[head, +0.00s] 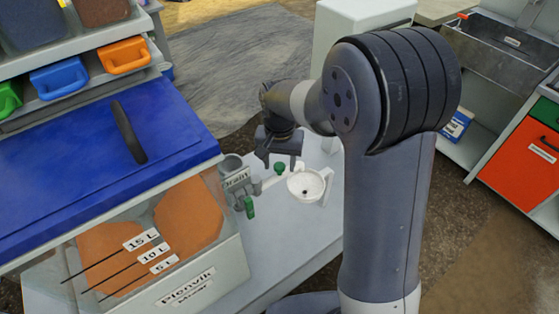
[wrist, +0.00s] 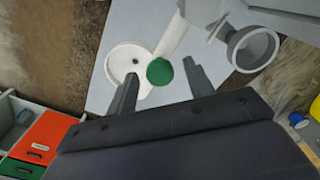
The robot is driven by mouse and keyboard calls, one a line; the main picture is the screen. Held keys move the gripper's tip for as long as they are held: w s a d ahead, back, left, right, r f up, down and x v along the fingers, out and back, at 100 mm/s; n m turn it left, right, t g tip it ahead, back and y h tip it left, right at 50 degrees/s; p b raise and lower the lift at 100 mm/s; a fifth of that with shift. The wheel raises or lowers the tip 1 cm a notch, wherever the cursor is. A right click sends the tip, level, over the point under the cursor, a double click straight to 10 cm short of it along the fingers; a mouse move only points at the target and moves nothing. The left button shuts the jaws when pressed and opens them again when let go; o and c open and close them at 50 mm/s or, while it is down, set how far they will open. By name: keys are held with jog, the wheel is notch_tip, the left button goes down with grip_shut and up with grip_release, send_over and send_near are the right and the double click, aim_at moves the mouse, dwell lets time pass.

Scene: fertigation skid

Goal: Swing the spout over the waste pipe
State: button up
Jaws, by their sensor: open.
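A green round knob (head: 280,168) stands beside a white round bowl (head: 306,186) with a small dark hole in it. In the wrist view the green knob (wrist: 160,72) shows between the fingers of my gripper (wrist: 161,70). My gripper (head: 279,165) is open, pointing down above the knob; contact cannot be told. A pale bar (wrist: 173,35), perhaps the spout, runs past the knob near the bowl (wrist: 127,62). A grey open-topped pipe (head: 232,164), labelled as a drain, stands left of the knob; it also shows in the wrist view (wrist: 252,49).
A green handle (head: 250,207) sits below the drain label. A tank with a blue lid (head: 85,150) stands close on the left, under shelves with coloured bins (head: 125,55). The pale bench top (head: 262,248) is clear in front. A sink (head: 505,50) stands at back right.

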jog(key=shift+c, duration=0.3)
grip_shut()
jog(key=shift+w+a, duration=0.1)
jog(key=w+a+n+p, duration=0.1)
jog(key=a+n, duration=0.9)
jog(key=n, duration=0.8)
jog(key=shift+w+a+p, duration=0.2)
jog(key=shift+w+p, duration=0.2)
dwell(0.7)
jog(key=shift+o, duration=0.3)
grip_release()
jog(key=shift+s+a, duration=0.1)
